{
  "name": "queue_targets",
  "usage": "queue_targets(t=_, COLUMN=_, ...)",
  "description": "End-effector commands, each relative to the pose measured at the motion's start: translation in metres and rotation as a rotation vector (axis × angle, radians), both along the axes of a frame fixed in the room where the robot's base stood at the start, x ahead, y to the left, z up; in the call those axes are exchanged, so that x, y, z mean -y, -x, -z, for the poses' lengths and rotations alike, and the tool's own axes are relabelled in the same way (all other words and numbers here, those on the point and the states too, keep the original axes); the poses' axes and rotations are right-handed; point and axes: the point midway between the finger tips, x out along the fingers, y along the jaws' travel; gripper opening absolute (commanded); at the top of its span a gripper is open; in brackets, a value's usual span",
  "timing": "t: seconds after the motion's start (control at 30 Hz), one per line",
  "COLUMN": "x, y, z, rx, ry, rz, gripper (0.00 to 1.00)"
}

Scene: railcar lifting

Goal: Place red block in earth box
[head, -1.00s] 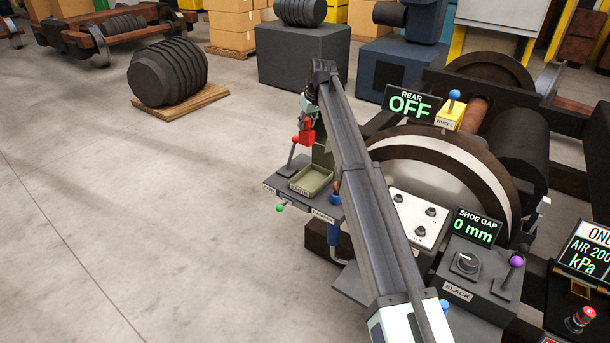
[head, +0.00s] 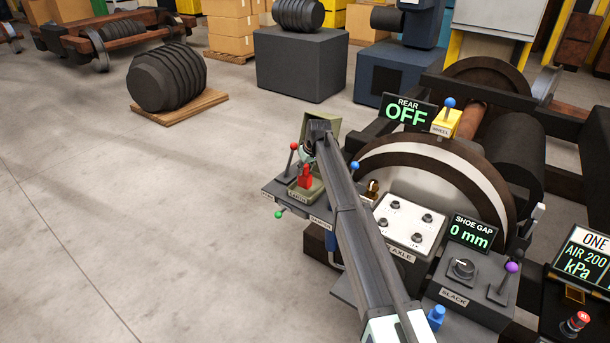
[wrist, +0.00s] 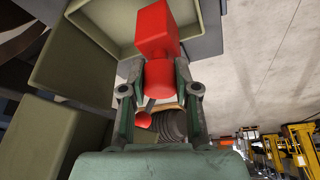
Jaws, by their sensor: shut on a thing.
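The red block (head: 304,180) has a wide square part and a narrower rounded part. In the wrist view my gripper (wrist: 160,88) is shut on the rounded end of the red block (wrist: 158,35). In the head view my gripper (head: 309,150) is partly hidden by my arm. The earth box (head: 314,192) is a shallow olive tray with a raised lid (head: 324,124). The block is over the tray in the head view; I cannot tell whether it touches the floor. The tray (wrist: 120,22) is beyond the block in the wrist view.
A red-knobbed lever (head: 291,158) stands left of the tray, and a blue-knobbed lever (head: 354,168) stands right of it. A green knob (head: 279,214) sticks out in front. The axle panel (head: 410,222) and large wheel (head: 450,165) are to the right. Open floor lies left.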

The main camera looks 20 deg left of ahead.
Motion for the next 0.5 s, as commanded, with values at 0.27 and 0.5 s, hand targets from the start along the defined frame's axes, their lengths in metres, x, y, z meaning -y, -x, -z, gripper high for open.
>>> queue_targets(t=0.27, x=0.0, y=0.0, z=0.032, rx=0.001, ry=-0.001, rz=0.0, gripper=0.0)
queue_targets(t=0.5, x=0.0, y=0.0, z=0.032, rx=0.001, ry=-0.001, rz=0.0, gripper=0.0)
